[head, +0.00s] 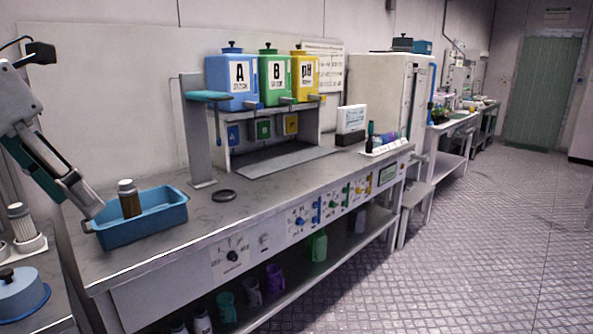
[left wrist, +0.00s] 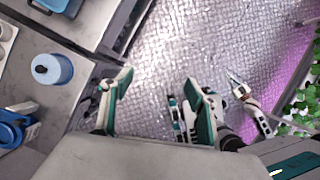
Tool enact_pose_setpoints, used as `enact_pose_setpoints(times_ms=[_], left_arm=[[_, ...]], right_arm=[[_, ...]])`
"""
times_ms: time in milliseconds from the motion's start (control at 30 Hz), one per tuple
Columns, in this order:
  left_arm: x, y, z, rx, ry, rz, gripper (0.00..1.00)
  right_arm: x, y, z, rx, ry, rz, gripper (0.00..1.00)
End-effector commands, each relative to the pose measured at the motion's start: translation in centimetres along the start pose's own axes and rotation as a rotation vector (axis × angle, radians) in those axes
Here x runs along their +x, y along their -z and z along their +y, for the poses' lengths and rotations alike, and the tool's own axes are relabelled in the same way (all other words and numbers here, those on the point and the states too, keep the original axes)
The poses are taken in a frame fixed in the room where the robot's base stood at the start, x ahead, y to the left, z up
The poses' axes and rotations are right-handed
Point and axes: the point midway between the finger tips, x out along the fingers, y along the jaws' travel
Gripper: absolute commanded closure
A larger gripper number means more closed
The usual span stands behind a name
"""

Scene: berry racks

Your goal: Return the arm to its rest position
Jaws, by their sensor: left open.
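My left arm comes in from the left in the head view, and its gripper (head: 72,195) hangs at the near left end of the bench, by the blue tray. In the left wrist view its two green-padded fingers (left wrist: 160,98) stand wide apart with only floor between them. It holds nothing. A light, jaw-like part (left wrist: 245,95) shows to the right in the left wrist view. It may be my right gripper, but its state is unclear.
A blue tray (head: 155,226) on the bench (head: 250,208) holds a brown bottle (head: 129,199). A blue lidded pot (head: 20,296) stands at the lower left, below a white holder (head: 28,244). Floor (head: 460,230) to the right is clear.

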Motion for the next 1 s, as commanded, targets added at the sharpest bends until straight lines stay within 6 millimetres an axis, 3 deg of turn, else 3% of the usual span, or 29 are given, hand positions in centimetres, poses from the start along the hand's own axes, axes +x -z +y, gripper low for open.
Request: enact_pose_setpoints(times_ms=[467, 767, 1000], left_arm=[[6.4, -1.1, 1.2, -0.26, 0.5, -0.208, 0.42], [13.0, -1.1, 3.6, -0.677, 0.886, -0.414, 0.42], [20.1, 1.4, 6.0, -1.121, 1.091, -0.543, 0.42]], right_arm=[[-0.4, 2.1, 0.5, 0.002, -0.003, 0.029, 1.0], [-0.9, 2.7, 0.1, 0.023, 0.002, 0.029, 1.0], [-1.5, 3.5, 0.0, 0.031, 0.007, 0.033, 1.0]])
